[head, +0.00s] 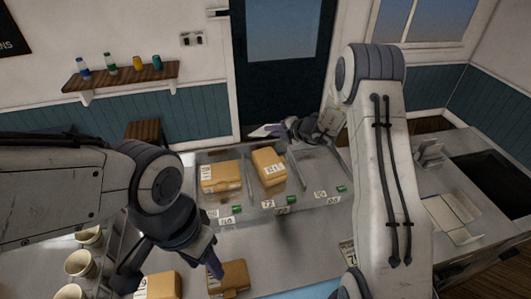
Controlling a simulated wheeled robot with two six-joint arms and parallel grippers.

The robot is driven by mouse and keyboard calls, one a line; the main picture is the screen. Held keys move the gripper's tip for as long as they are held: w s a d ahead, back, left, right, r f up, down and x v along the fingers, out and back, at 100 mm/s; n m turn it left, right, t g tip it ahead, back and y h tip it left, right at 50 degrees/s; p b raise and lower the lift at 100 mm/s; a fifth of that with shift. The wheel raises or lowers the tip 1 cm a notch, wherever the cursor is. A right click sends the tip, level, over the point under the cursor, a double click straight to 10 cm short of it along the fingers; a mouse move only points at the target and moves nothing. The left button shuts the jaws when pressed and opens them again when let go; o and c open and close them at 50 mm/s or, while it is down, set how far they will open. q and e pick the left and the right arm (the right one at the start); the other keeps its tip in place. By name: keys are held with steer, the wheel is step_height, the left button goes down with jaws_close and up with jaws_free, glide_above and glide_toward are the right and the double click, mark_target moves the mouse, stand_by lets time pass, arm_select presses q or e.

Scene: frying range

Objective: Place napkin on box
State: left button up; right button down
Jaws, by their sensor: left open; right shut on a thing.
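My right gripper (283,131) reaches over the far side of the counter, past the display case. It is shut on a small pale, flat thing, which looks like the napkin (262,131); its far end sticks out to the left. Two brown boxes with labels stand in the clear case: a left box (220,182) and a right box (269,175). Two more brown boxes are at the near edge, a left one (161,286) and a right one (229,281). My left gripper (170,272) is open above these near boxes; whether it touches them I cannot tell.
The clear case (312,188) has price cards and green tags along its front. Several cups (80,262) stand on a rack at the lower left. A wall shelf (121,77) holds bottles and cans. A metal holder (429,152) and dark basin (490,182) are at right.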

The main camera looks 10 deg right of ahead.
step_height(320, 180, down, 10)
steer(key=b, duration=0.7)
steer(key=shift+d+r, duration=0.1)
steer(key=c, duration=1.2)
jaws_free()
steer(key=shift+o, duration=0.2)
steer(key=p+v, duration=0.2)
steer(key=v, duration=0.5)
steer(key=shift+d+r, duration=0.1)
steer(key=shift+r, duration=0.05)
steer(key=shift+s+d+r+p, duration=0.1)
steer(key=shift+s+d+p, duration=0.1)
steer(key=shift+s+p, duration=0.15)
